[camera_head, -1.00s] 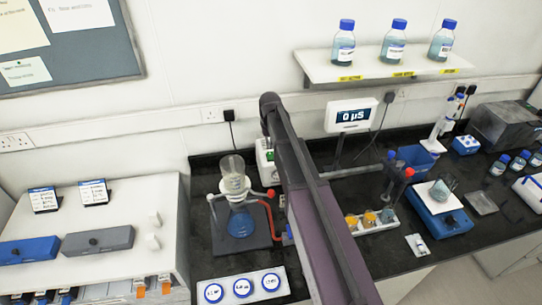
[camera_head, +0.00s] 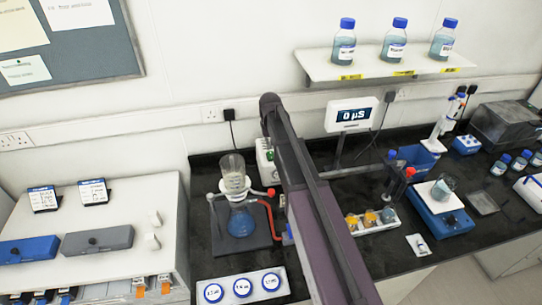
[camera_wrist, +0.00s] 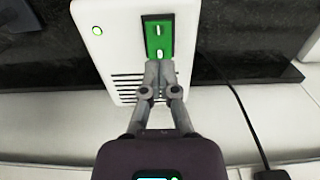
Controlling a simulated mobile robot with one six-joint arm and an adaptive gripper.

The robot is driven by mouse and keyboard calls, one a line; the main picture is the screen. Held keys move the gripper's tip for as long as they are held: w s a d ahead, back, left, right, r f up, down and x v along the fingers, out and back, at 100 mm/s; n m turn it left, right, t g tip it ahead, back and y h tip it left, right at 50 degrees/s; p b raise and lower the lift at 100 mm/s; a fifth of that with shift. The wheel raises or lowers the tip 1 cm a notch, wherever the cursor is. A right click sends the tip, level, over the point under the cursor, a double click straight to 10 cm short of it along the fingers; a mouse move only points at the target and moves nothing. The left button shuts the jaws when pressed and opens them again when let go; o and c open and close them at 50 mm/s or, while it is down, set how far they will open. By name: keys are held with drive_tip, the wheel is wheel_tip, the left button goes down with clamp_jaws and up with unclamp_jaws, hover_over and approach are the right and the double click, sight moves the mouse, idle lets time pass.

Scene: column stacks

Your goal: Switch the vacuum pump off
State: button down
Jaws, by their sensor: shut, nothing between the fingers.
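The vacuum pump is a white box (camera_wrist: 117,62) with dark vent slots, seen close in the wrist view. A green rocker switch (camera_wrist: 158,30) sits in a dark frame on it, and a small green light (camera_wrist: 97,30) shows near its left corner. My gripper (camera_wrist: 158,66) is shut and empty, with its fingertips at the lower end of the switch. I cannot tell whether they touch it. In the head view the pump (camera_head: 264,160) stands at the back of the bench, partly hidden by my arm, which also hides my gripper.
A filter flask with blue liquid (camera_head: 241,222) and a red hose (camera_head: 269,218) stand close left of my arm. A vial rack (camera_head: 372,224) and a display reading 0 µS (camera_head: 353,115) are to the right. A dark cable (camera_wrist: 238,105) runs right of the pump.

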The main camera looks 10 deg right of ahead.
sight(271, 153)
drive_tip(key=shift+f+b, duration=1.05)
drive_tip(key=shift+f, duration=0.05)
idle(0.9)
drive_tip(key=shift+r+p, duration=3.55)
drive_tip(key=shift+s+f, duration=0.1)
drive_tip(key=shift+s, duration=0.05)
